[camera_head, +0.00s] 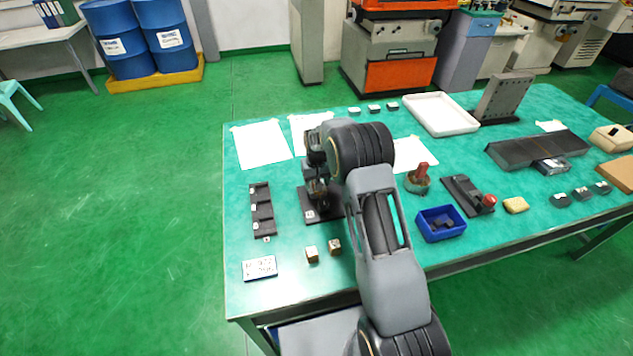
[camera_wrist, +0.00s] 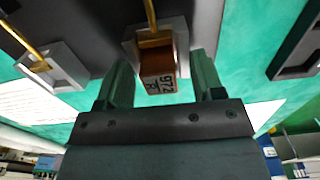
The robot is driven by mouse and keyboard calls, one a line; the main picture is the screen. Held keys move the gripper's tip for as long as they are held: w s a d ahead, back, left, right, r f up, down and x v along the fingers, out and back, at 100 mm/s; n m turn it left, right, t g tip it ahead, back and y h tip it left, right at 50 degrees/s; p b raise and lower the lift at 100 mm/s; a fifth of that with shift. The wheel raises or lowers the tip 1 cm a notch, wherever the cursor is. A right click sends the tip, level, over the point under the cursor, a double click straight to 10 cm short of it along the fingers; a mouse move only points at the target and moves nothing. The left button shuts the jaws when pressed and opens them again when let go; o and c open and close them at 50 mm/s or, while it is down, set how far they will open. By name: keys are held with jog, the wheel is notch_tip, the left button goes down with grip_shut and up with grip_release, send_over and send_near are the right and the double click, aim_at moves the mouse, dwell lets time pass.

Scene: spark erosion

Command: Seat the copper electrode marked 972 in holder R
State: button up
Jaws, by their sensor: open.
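A copper electrode (camera_wrist: 158,83) marked 972 with an R below shows in the wrist view. Its far end sits in the opening of a grey holder (camera_wrist: 132,42) with a yellow lever; how deep it sits I cannot tell. My gripper (camera_wrist: 162,70) is open, one finger on each side of the electrode, with gaps on both sides. A second grey holder (camera_wrist: 72,66) with a yellow lever is at the left and looks empty. In the head view my gripper (camera_head: 317,186) is over the dark fixture (camera_head: 307,206); my arm hides part of it.
Two copper-coloured blocks (camera_head: 312,254) stand near the table's front edge. A card (camera_head: 260,268) with 972 on its top line and a dark slotted rack (camera_head: 262,210) are at left. A blue bin (camera_head: 441,237) and a red-handled tool (camera_head: 420,178) are right of my arm.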

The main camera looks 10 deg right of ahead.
notch_tip(320, 180, up, 14)
jog(key=b, duration=0.1)
jog(key=shift+b, duration=0.35)
jog(key=shift+f, duration=0.1)
dwell(0.3)
jog(key=s+r+t, duration=0.2)
jog(key=s+r, duration=0.1)
jog(key=s, duration=1.2)
jog(key=s+r+t, duration=0.2)
jog(key=s+r, duration=0.2)
jog(key=s, duration=1)
jog(key=shift+s+r, duration=0.15)
jog(key=shift+s, duration=0.25)
